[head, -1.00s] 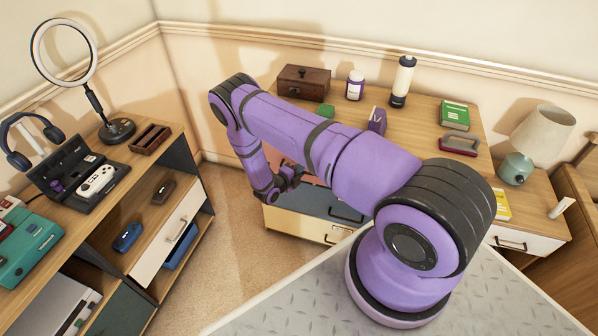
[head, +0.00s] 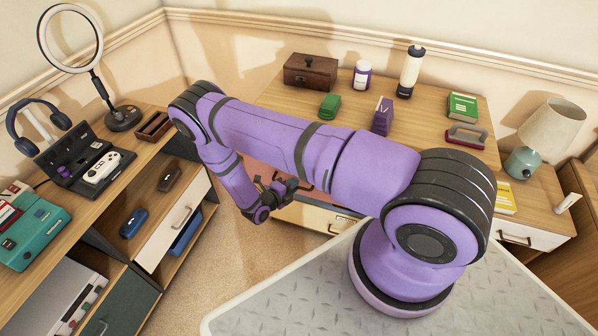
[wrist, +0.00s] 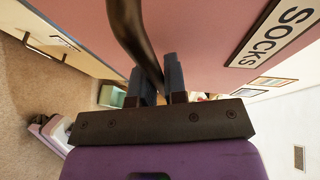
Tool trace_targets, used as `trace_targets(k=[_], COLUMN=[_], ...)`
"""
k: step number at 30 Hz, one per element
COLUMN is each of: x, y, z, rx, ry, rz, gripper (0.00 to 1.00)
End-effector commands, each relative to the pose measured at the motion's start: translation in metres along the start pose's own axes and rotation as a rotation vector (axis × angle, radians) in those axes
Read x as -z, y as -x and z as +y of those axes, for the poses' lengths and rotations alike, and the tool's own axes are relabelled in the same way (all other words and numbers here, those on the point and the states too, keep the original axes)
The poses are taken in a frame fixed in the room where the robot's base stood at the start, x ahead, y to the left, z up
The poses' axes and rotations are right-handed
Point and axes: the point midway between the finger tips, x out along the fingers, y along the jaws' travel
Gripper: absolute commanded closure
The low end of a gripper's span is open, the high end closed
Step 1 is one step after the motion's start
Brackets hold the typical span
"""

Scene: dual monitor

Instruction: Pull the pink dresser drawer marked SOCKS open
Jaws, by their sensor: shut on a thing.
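The pink drawer front (wrist: 205,35) fills the top of the wrist view. Its white SOCKS label (wrist: 279,34) is at the upper right there. A dark curved handle (wrist: 135,35) runs down from this front and passes between the fingers of my gripper (wrist: 159,85), which is shut on it. In the head view my gripper (head: 277,192) is at the front of the dresser (head: 440,95), left of my arm. Only part of the pink drawer (head: 262,172) shows there behind the wrist; my arm hides much of it, and how far it stands out is unclear.
A cream drawer (head: 310,216) is lower on the dresser. At left, a desk unit has a white drawer (head: 172,228) standing out beside the open carpet (head: 225,265). A box (head: 310,71), bottles and books stand on the dresser top.

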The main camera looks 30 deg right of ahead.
Motion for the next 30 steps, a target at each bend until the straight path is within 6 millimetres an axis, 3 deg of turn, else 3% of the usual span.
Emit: trace_targets(k=[6,15,21,30], x=[0.022,0.046,0.054,0.058], y=[0.056,0.112,0.132,0.140], z=[0.013,0.026,0.030,0.032], rx=[-0.001,-0.001,-0.001,-0.001], ry=[0.003,0.002,0.001,0.000], rz=[-0.005,-0.003,-0.001,0.000], gripper=[1.00,1.00,1.00,1.00])
